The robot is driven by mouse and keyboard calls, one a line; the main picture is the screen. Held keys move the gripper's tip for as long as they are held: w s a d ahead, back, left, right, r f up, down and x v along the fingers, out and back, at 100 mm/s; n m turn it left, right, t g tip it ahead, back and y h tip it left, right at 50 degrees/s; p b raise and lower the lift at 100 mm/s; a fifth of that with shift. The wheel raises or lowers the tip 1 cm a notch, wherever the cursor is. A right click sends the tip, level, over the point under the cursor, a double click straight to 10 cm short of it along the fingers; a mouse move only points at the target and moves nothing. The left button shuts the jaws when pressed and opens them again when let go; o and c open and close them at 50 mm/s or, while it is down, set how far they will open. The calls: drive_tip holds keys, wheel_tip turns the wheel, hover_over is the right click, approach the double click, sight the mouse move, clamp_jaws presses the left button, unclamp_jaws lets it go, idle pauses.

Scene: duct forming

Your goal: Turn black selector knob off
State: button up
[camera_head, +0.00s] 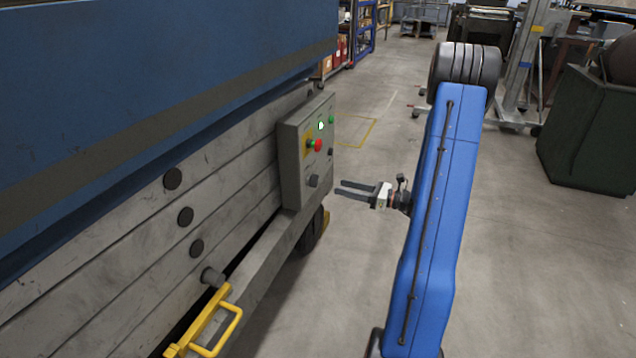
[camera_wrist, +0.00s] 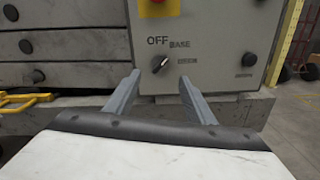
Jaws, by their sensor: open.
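The black selector knob (camera_wrist: 160,63) sits low on the grey control box, just below the printed words OFF and BASE. Its light pointer mark slants toward the upper right in the wrist view, toward BASE rather than OFF. In the head view the knob (camera_head: 313,181) is on the lower part of the box face. My gripper (camera_head: 355,190) is open and empty, a short way in front of the box. In the wrist view its two fingers (camera_wrist: 158,88) lie on either side of the knob's line, apart from the knob and a little below it.
The control box (camera_head: 292,165) also carries a red button (camera_head: 318,145), green buttons and a lit indicator. A yellow handle (camera_head: 215,325) sticks out from the machine at lower left. A dark green bin (camera_head: 590,130) stands at far right.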

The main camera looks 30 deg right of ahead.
sight(318, 180)
drive_tip(key=x, duration=1)
drive_tip(key=shift+w+a, duration=0.25)
drive_tip(key=c, duration=1)
